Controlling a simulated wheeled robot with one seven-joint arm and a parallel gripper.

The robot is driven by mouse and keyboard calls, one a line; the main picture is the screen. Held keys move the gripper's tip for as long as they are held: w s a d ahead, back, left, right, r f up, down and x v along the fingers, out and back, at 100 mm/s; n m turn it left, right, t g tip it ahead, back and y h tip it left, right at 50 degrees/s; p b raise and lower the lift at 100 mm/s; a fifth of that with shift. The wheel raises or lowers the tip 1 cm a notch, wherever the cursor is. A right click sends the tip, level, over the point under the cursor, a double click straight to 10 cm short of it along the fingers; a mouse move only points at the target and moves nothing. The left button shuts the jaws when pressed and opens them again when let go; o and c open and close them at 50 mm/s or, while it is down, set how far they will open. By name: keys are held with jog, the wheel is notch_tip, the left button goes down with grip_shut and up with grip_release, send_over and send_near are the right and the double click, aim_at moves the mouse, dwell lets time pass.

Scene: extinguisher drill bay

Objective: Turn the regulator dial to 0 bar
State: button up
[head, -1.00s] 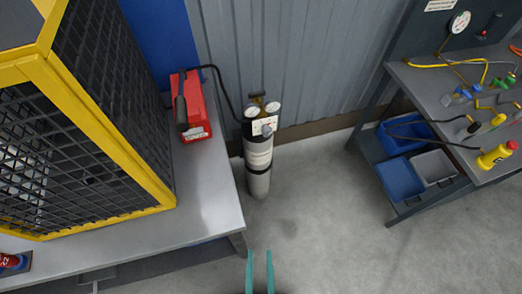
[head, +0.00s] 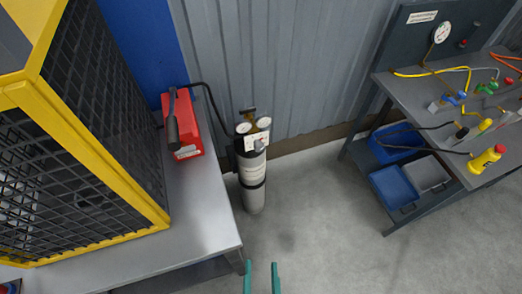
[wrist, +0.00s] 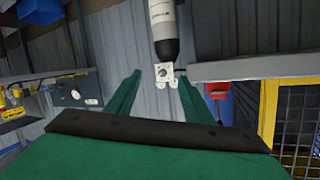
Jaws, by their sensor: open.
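A grey gas cylinder (head: 252,187) stands upright on the floor against the corrugated wall. At its top are two round gauges and a white plate carrying the regulator dial (head: 261,145), a small grey knob; its setting is too small to read. The wrist view is upside down and shows the cylinder (wrist: 167,22) with the regulator dial (wrist: 164,73) between my fingers in the picture. My gripper (head: 261,268) is open and empty, low in the head view, in front of the cylinder and apart from it. It also shows in the wrist view (wrist: 168,82).
A bench (head: 195,225) with a yellow-framed mesh cage (head: 90,130) and a red box (head: 186,130) stands left of the cylinder. A workbench (head: 415,95) with hoses, fittings and blue bins is at right. The floor (head: 325,215) between is clear.

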jog(key=w+d+f+m, duration=0.2)
jog(key=w+f+m, duration=0.45)
jog(key=m, duration=0.35)
jog(key=m+t+y, duration=0.2)
jog(key=m+y, duration=0.3)
jog(key=m, duration=1.6)
send_near(260, 149)
jog(key=x, duration=0.9)
jog(key=shift+w+d+f, duration=0.1)
jog(key=shift+f, duration=0.05)
jog(key=c, duration=1)
